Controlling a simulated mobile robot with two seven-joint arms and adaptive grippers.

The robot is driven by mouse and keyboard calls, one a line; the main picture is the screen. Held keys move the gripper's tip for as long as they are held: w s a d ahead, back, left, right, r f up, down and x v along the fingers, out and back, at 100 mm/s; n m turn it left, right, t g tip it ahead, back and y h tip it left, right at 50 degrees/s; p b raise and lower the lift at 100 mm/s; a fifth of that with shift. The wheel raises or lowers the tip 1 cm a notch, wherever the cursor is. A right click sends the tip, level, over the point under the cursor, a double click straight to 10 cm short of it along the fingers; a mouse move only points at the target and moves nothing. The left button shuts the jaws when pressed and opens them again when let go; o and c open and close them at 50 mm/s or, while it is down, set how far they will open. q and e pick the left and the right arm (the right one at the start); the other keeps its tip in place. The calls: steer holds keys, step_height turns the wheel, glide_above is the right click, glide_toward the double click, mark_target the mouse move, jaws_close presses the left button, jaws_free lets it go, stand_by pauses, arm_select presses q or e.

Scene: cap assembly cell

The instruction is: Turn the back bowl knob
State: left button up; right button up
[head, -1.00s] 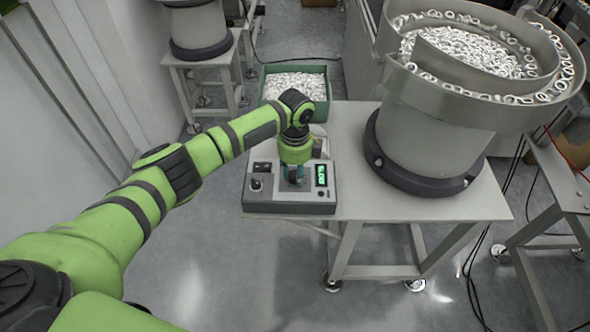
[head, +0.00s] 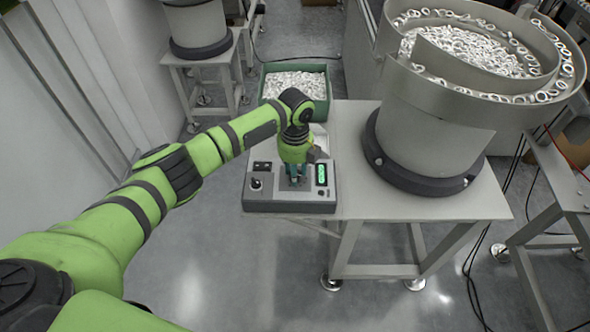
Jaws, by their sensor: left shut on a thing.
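My left gripper (head: 295,182) points down onto the middle of the box's top. It is shut on a knob there, which the fingers mostly hide. My right gripper is not in view.
The large bowl feeder (head: 428,150), full of white rings, stands right of the box on the table (head: 470,205). A green bin (head: 318,112) of white parts is behind the box. Another feeder (head: 197,28) stands at the back left. The floor in front is clear.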

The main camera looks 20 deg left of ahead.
arm_select(q)
steer(key=shift+d, duration=0.15)
steer(key=o, duration=1.1)
steer(key=shift+r, duration=0.1)
steer(key=shift+o, duration=0.2)
step_height(320, 180, up, 12)
